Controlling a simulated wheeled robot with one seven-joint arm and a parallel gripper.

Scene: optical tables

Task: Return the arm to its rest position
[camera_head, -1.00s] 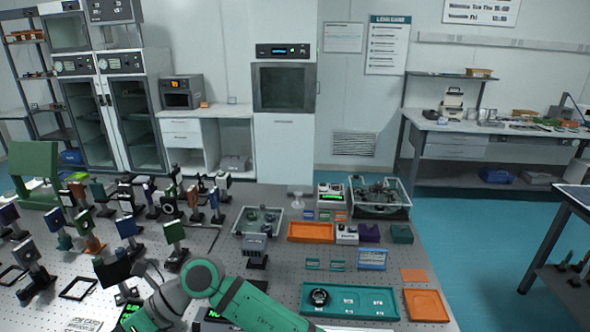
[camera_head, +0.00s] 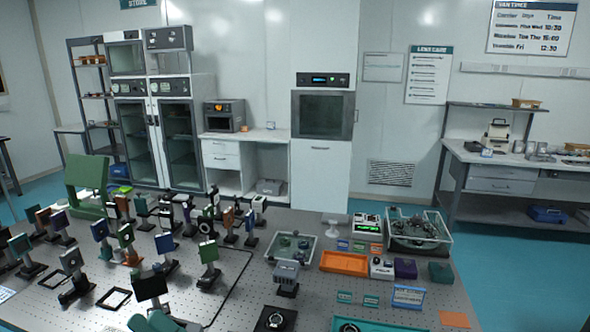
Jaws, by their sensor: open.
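My gripper is not in view.
Many upright optic mounts (camera_head: 209,255) crowd the table's left half, with a green block (camera_head: 88,182) behind them. An orange tray (camera_head: 343,263), a clear bin (camera_head: 418,232) and small boxes stand at right. A dark square plate (camera_head: 277,318) lies near the front. Blue floor (camera_head: 520,270) is clear at right.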

